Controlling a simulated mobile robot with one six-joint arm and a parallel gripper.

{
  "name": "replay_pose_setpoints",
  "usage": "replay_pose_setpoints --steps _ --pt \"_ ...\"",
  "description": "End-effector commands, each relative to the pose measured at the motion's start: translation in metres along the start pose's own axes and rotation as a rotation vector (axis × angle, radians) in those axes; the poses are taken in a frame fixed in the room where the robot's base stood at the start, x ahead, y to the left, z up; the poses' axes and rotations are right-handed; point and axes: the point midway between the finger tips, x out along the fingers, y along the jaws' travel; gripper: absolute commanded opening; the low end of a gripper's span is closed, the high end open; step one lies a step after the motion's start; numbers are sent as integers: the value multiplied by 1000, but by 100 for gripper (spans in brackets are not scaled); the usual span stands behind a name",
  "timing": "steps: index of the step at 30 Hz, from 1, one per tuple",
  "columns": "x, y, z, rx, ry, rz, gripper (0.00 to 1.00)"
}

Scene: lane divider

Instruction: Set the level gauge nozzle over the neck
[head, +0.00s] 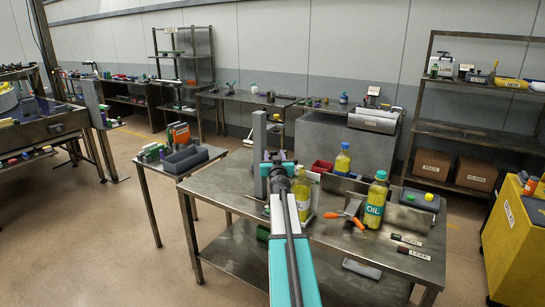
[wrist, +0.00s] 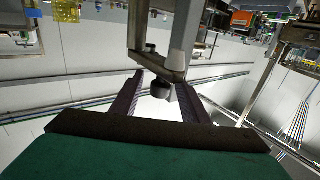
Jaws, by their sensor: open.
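A grey upright post (head: 260,135) stands on the metal table, just behind and left of my gripper (head: 277,168). In the wrist view, which looks upside down, a grey bracket with a pale nozzle-like piece (wrist: 178,58) and a black knob (wrist: 161,88) shows beyond my gripper (wrist: 163,92). My fingers are apart, on either side of the knob; I cannot tell if they touch it. A yellow bottle (head: 303,200) stands just right of my gripper, partly hidden by my arm. Its neck position relative to the nozzle is unclear.
A yellow cabinet (head: 510,240) is at right.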

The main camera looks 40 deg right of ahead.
Motion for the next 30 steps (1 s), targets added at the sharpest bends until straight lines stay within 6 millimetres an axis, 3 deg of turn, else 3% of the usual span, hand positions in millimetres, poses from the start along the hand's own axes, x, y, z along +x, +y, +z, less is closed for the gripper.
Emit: replay_pose_setpoints --steps 12,20,23,24,30 --pt "4 0 0 0 0 0 41" --pt "3 0 0 0 0 0 0" --pt "3 0 0 0 0 0 0" --pt "-6 -10 0 -6 1 -2 0" --pt "3 -2 1 0 -1 -4 0"
